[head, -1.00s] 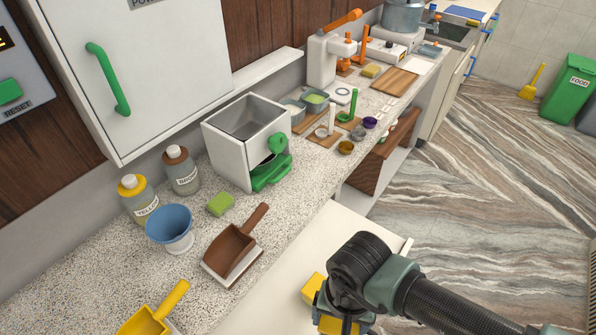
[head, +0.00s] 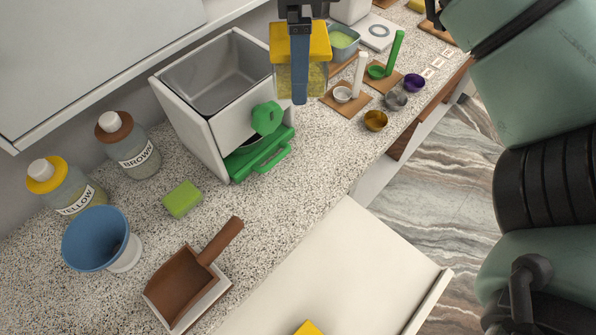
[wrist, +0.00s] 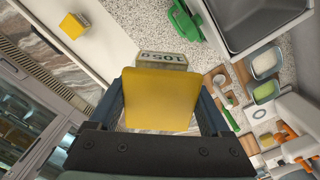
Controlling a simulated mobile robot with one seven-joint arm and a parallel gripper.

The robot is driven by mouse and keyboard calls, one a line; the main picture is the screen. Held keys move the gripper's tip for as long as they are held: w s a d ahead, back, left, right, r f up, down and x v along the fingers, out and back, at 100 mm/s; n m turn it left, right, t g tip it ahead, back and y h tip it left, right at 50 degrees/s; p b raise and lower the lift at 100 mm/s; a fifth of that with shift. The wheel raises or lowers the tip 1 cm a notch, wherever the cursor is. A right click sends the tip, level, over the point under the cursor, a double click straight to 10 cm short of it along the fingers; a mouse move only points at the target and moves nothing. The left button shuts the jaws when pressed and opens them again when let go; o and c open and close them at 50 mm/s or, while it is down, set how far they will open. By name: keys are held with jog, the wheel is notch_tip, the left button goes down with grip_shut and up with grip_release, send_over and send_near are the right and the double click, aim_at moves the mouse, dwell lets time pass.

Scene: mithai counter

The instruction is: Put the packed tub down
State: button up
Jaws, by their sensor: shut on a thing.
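The packed tub (head: 317,78) has a yellow lid and a clear body with yellow-green contents. My gripper (head: 300,88) is shut on it, with a finger on each side. The tub is held upright above the counter, just right of the white box dispenser. In the wrist view its yellow lid (wrist: 158,100) fills the space between the fingers, and a label with digits shows beyond it. The tub's underside is hidden.
The white dispenser (head: 190,125) with green handle stands left of the tub. Small cups (head: 375,121) and wooden stands lie to the right. A brown scoop (head: 185,285) and green sponge (head: 182,199) are nearer. Another yellow-lidded tub (wrist: 73,25) sits on the white pull-out surface (head: 340,270). Speckled counter (head: 300,165) is clear between.

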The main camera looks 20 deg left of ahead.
aim_at(295, 184)
jog(key=shift+w+a, duration=0.1)
jog(key=shift+a, duration=0.15)
notch_tip(295, 184, down, 27)
jog(key=shift+f+p, duration=0.15)
jog(key=shift+p, duration=1.1)
jog(key=shift+f, duration=0.1)
jog(key=o, duration=1.4)
jog(key=shift+c, duration=0.2)
notch_tip(295, 184, up, 12)
jog(key=b, duration=0.1)
jog(key=shift+b, duration=0.35)
